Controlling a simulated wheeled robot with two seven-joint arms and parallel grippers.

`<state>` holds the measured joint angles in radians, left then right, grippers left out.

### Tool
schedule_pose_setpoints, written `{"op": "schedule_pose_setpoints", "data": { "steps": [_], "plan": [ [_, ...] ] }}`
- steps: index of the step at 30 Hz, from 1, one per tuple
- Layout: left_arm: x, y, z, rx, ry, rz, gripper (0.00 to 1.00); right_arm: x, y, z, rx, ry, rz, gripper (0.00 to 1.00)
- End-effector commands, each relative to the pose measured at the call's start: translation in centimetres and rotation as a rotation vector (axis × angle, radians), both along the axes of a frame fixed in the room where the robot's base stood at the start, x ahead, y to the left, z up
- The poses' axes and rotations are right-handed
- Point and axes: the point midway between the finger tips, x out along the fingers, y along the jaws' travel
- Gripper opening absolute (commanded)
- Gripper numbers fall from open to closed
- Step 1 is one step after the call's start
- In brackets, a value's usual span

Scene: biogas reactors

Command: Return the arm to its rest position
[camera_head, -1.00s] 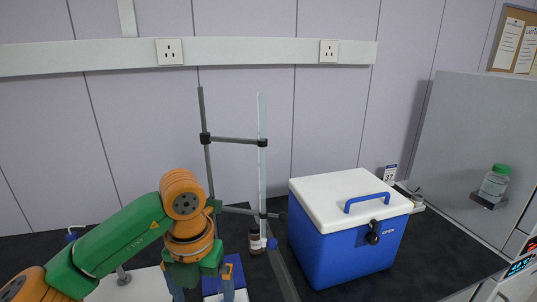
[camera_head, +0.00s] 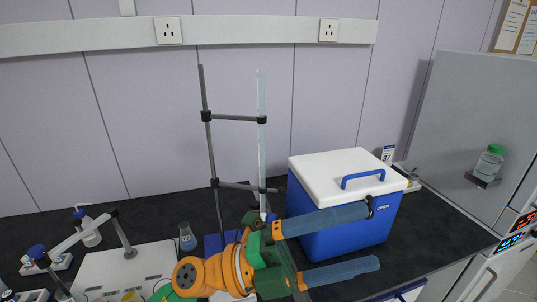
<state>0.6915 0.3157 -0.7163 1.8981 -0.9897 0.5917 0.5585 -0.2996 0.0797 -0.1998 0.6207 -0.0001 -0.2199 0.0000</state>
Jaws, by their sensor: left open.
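My left arm, green and orange, comes in from the bottom left of the head view. Its gripper (camera_head: 350,246) points right, with two blue-grey fingers spread wide apart and nothing between them. The upper finger overlaps the front of the blue cooler box (camera_head: 338,244) in the picture; I cannot tell whether they touch. The lower finger is over the dark bench top. My right gripper does not show.
A stand (camera_head: 208,150) with clamps holds an upright glass tube (camera_head: 261,140) behind my wrist. A flask (camera_head: 187,238) and a white plate device (camera_head: 118,274) are at left. A green-capped jar (camera_head: 489,163) is at the grey cabinet (camera_head: 455,125) on the right.

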Motion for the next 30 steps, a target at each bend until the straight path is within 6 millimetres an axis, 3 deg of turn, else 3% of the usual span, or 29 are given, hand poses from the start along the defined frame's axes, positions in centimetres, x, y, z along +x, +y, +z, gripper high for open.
{"op": "schedule_pose_setpoints", "data": {
  "steps": [1, 3, 5, 6, 8, 9, 12, 15, 18, 21, 26, 27, 30],
  "plan": [
    [2.8, 2.5, 1.6, -0.203, 0.171, 0.143, 1.00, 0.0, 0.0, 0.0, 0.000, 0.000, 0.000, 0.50],
    [8.1, 7.9, 0.9, -0.432, 0.450, 0.407, 1.00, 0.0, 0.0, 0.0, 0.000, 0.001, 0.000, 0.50],
    [11.2, 12.4, -2.6, -0.537, 0.677, 0.615, 1.00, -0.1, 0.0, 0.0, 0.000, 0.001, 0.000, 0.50],
    [12.5, 15.1, -5.7, -0.576, 0.824, 0.745, 1.00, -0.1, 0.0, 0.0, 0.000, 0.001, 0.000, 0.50],
    [13.0, 18.6, -11.1, -0.593, 1.040, 0.924, 1.00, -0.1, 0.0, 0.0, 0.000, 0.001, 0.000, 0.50],
    [12.5, 20.4, -14.7, -0.585, 1.177, 1.030, 1.00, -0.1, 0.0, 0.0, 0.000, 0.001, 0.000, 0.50],
    [9.4, 23.5, -22.5, -0.511, 1.468, 1.237, 1.00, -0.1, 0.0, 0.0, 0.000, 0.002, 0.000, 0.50],
    [5.3, 25.1, -28.0, -0.409, 1.697, 1.375, 1.00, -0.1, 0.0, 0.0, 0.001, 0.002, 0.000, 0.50],
    [0.8, 26.0, -31.9, -0.290, 1.886, 1.472, 1.00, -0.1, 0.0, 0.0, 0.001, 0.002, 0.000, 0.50],
    [-3.6, 26.4, -34.6, -0.166, 2.049, 1.539, 1.00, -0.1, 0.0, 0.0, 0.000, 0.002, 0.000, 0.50],
    [-10.6, 26.6, -37.4, 0.047, 2.275, 1.604, 1.00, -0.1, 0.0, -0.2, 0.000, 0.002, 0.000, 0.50],
    [-10.0, 26.5, -39.9, 0.051, 2.274, 1.607, 1.00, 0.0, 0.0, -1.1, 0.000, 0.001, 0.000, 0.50],
    [-9.6, 26.4, -44.5, 0.070, 2.286, 1.614, 1.00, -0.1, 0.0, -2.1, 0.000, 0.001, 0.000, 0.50]
  ]
}}
